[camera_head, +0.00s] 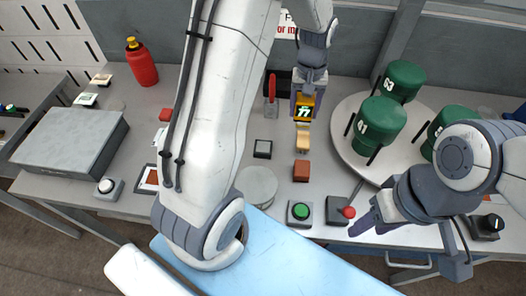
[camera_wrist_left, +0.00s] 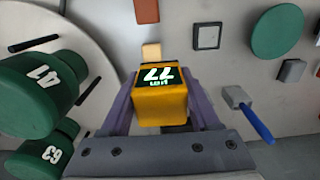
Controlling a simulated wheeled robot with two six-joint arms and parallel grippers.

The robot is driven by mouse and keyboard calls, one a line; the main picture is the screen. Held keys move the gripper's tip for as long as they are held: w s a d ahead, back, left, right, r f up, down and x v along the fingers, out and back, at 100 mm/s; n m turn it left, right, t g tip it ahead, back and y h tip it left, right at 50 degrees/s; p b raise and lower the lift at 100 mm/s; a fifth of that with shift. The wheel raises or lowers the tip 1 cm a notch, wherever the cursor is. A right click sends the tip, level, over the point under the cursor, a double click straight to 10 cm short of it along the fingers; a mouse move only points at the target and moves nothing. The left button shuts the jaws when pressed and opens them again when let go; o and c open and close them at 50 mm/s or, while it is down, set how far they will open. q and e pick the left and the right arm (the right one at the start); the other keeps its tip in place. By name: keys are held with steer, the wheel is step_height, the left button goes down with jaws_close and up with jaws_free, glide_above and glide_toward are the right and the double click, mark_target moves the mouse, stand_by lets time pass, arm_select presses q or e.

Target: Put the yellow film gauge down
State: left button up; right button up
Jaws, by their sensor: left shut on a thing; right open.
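The yellow film gauge (camera_head: 305,107), a small box with a lit green readout on a dark face, is held between the fingers of my left gripper (camera_head: 304,98). In the left wrist view the gauge (camera_wrist_left: 160,103) sits between the purple-grey fingers, its readout facing the camera. My left gripper is shut on it, over the back middle of the table (camera_head: 228,95). I cannot tell whether the gauge touches the tabletop.
A pale turntable (camera_head: 345,118) with several green numbered cylinders (camera_head: 378,121) stands right of the gauge. A wooden block (camera_head: 302,142) and brown block (camera_head: 301,171) lie in front of it. A red bottle (camera_head: 141,62) and grey box (camera_head: 72,142) stand left.

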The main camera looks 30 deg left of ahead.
arm_select(q)
step_height(320, 180, down, 2)
steer(key=shift+f+b, duration=0.25)
steer(key=shift+b, duration=0.5)
steer(key=shift+s+a+f, duration=0.1)
steer(key=shift+a+f, duration=0.05)
steer(key=shift+a, duration=0.05)
steer(key=p, duration=0.2)
glide_above(261, 149)
step_height(261, 149, down, 7)
steer(key=shift+s+r, duration=0.1)
steer(key=shift+r, duration=0.1)
step_height(261, 149, down, 4)
steer(key=shift+r+p, duration=0.1)
steer(key=shift+p, duration=0.55)
arm_select(e)
steer(key=shift+r, duration=0.35)
arm_select(q)
steer(key=shift+f, duration=0.2)
steer(key=shift+f, duration=0.15)
steer(key=o, duration=1.2)
arm_select(e)
steer(key=shift+f, duration=0.1)
